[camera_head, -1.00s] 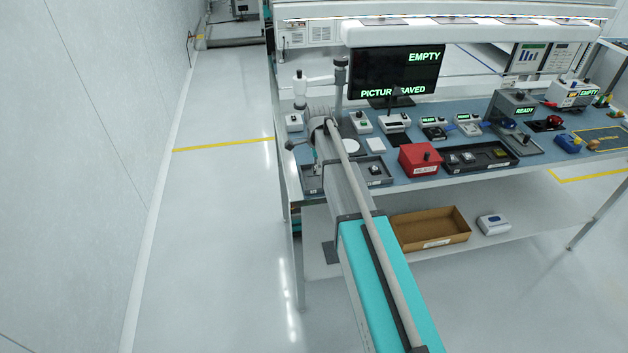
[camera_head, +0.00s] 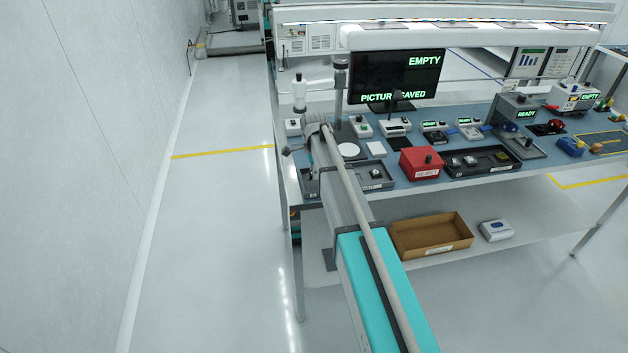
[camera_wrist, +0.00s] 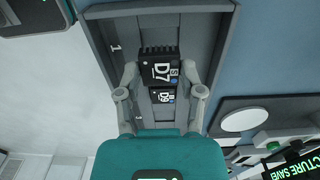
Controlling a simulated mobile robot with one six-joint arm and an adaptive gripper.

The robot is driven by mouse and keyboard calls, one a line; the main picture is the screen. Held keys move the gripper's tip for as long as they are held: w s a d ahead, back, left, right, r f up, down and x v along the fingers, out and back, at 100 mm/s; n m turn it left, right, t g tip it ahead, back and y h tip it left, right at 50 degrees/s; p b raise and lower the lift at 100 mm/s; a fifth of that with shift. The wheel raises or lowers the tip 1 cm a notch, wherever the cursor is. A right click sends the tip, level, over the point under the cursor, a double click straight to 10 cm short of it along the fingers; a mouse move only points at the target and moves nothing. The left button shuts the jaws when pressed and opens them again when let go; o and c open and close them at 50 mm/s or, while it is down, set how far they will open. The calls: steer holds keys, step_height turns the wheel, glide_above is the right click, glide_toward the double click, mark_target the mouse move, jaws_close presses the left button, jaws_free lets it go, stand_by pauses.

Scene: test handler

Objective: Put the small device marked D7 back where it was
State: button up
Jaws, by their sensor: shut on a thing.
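The small black device marked D7 (camera_wrist: 158,72) is between the fingers of my gripper (camera_wrist: 160,80), in the wrist view. My gripper is shut on it. A second small device marked D9 (camera_wrist: 162,96) shows close beside it, nearer the gripper's palm. Both appear over a dark grey tray (camera_wrist: 100,45) with long compartments, where the numbers 1 and 3 show. I cannot tell whether D7 touches the tray floor. In the head view the tray (camera_head: 386,184) is at the bench's left front, partly behind my arm; the fingers and D7 are hidden there.
A red box (camera_head: 420,163) and another dark tray (camera_head: 510,166) stand to the right. A round white plate (camera_head: 348,149) on a stand is behind the tray; it also shows in the wrist view (camera_wrist: 243,120). The monitor (camera_head: 398,76) reads EMPTY and PICTURE SAVED.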

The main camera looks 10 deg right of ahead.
steer(key=shift+f+b, duration=1.25)
steer(key=shift+f, duration=0.35)
steer(key=shift+f, duration=0.15)
steer(key=o, duration=1.2)
steer(key=shift+c, duration=0.2)
steer(key=shift+r, duration=0.2)
step_height(320, 180, up, 12)
steer(key=p, duration=1.2)
